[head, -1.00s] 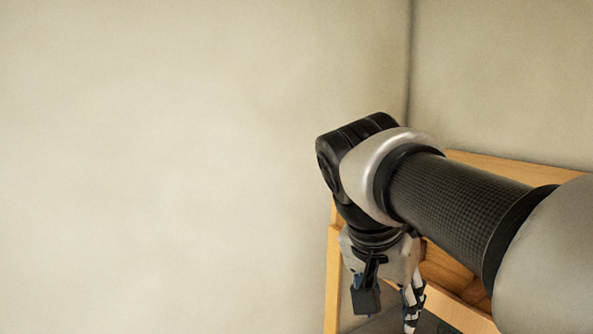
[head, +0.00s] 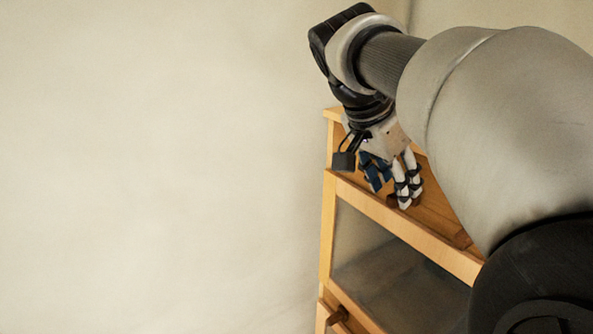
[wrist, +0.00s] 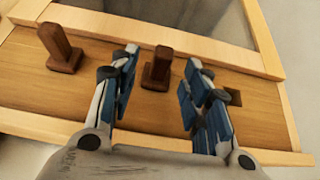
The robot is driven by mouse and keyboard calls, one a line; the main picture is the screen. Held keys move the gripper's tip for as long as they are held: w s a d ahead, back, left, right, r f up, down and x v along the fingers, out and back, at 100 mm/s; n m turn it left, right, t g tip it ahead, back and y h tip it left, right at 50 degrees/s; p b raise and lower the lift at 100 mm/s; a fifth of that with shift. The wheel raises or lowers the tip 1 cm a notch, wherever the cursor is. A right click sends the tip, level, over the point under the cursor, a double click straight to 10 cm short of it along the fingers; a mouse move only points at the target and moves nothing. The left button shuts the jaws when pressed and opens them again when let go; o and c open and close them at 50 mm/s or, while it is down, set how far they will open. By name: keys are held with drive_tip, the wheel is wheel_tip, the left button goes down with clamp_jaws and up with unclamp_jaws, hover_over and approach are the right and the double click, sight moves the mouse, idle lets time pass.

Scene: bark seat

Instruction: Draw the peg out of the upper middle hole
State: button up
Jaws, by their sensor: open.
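The middle peg (wrist: 157,68) is dark brown wood and stands out of the upper wooden panel (wrist: 95,106). My gripper (wrist: 160,60) is open, with one blue-padded finger on each side of this peg. Gaps show between the peg and both fingers in the wrist view. In the head view my gripper (head: 392,187) is over the upper panel, and a dark bit of the peg (head: 390,199) shows by the fingertips. The peg's foot and hole are not clearly seen.
A second brown peg (wrist: 60,48) stands at the left in the wrist view; an empty square hole (wrist: 233,97) is at the right. In the head view another peg (head: 338,315) sits on a lower rail. The pale wooden frame (head: 400,220) stands near the walls.

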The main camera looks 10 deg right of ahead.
drive_tip(key=shift+b+x, duration=1.4)
drive_tip(key=shift+x, duration=1.2)
drive_tip(key=shift+c, duration=0.2)
drive_tip(key=c, duration=0.9)
drive_tip(key=shift+a, duration=0.15)
drive_tip(key=s+a+b, duration=0.1)
drive_tip(key=s+a, duration=0.2)
drive_tip(key=a, duration=0.6)
drive_tip(key=shift+s+a+b, duration=0.25)
drive_tip(key=shift+b, duration=0.05)
